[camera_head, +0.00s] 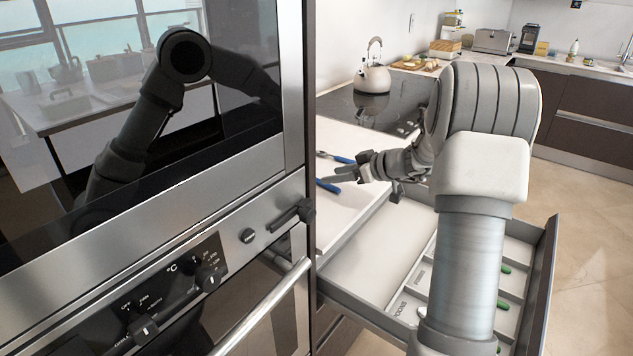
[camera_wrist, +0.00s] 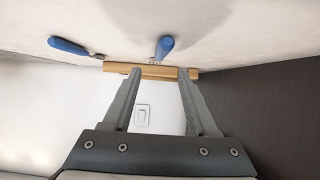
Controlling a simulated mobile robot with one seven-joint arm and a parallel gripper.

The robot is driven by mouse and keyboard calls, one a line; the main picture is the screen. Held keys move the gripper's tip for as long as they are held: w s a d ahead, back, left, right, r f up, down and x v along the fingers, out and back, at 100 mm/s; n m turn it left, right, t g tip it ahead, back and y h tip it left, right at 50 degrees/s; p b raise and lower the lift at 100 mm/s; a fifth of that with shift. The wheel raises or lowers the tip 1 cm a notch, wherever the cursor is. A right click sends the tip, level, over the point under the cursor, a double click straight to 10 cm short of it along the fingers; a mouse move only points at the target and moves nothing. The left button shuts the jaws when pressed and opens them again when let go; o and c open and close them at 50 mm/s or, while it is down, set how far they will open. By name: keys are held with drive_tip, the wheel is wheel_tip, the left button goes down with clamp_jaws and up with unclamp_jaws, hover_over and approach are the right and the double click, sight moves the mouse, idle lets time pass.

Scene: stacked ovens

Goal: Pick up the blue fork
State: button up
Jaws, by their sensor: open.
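Two blue-handled utensils lie on the white counter. In the head view, one blue handle (camera_head: 342,159) is behind my gripper (camera_head: 347,173) and the other (camera_head: 327,186) is in front of it. In the wrist view, one blue handle (camera_wrist: 68,45) is at upper left and the other (camera_wrist: 165,46) is just beyond the gap between my fingertips (camera_wrist: 158,74). The metal ends are small or partly hidden, so I cannot tell which is the fork. My gripper is open, with nothing between its fingers, close to the counter.
An open drawer (camera_head: 378,270) with green-handled utensils (camera_head: 505,268) in its compartments is below my arm. Stacked ovens (camera_head: 150,240) stand at left. A kettle (camera_head: 374,78) stands on the black cooktop behind. A wooden strip (camera_wrist: 115,67) lies by my fingertips.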

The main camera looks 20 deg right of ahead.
drive_tip(key=shift+x, duration=3.15)
drive_tip(key=shift+d+r, duration=0.1)
clamp_jaws()
